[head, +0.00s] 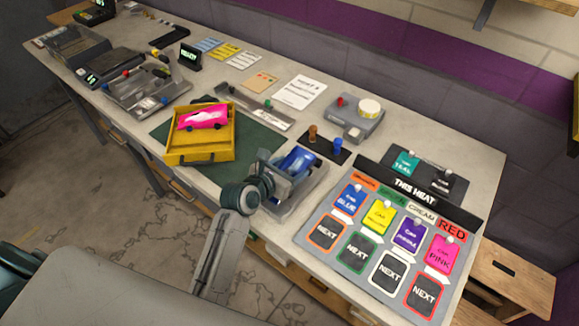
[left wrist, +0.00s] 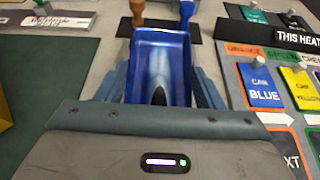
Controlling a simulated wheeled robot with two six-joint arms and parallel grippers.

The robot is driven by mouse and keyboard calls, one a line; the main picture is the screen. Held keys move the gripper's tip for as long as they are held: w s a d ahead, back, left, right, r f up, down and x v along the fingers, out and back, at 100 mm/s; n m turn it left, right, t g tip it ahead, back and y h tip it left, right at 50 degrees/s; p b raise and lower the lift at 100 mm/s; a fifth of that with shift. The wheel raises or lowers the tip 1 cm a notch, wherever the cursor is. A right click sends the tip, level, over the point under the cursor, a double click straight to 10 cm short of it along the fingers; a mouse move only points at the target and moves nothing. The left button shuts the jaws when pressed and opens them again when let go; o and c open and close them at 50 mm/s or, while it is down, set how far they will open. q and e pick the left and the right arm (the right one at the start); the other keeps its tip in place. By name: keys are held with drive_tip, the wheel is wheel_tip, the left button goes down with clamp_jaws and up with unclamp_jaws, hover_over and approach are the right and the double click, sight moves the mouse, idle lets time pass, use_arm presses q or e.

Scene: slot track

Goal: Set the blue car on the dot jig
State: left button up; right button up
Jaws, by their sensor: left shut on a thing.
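The blue car (head: 299,159) is between the jaws of my left gripper (head: 287,172), which is shut on it. In the left wrist view the blue car (left wrist: 160,68) fills the space between the two fingers, its long side pointing away from me. A grey tray-like fixture (head: 312,196) lies under the gripper and car and may be the dot jig; the gripper hides much of it. I cannot tell whether the car touches it. My right gripper is not in view.
A yellow tray (head: 204,156) with a pink car (head: 203,117) stands left on a green mat (head: 262,143). Brown (head: 312,133) and blue (head: 337,145) pegs stand just behind the held car. A grey device (head: 356,120) is behind them. The heat board (head: 330,225) lies right.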

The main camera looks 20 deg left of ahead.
use_arm(q)
drive_tip(key=shift+f, duration=0.25)
drive_tip(key=o, duration=1.1)
drive_tip(key=shift+f, duration=0.1)
drive_tip(key=shift+r, duration=0.35)
drive_tip(key=b+v, duration=0.1)
drive_tip(key=v, duration=1.1)
drive_tip(key=shift+r+b, duration=0.2)
drive_tip(key=shift+b, duration=0.1)
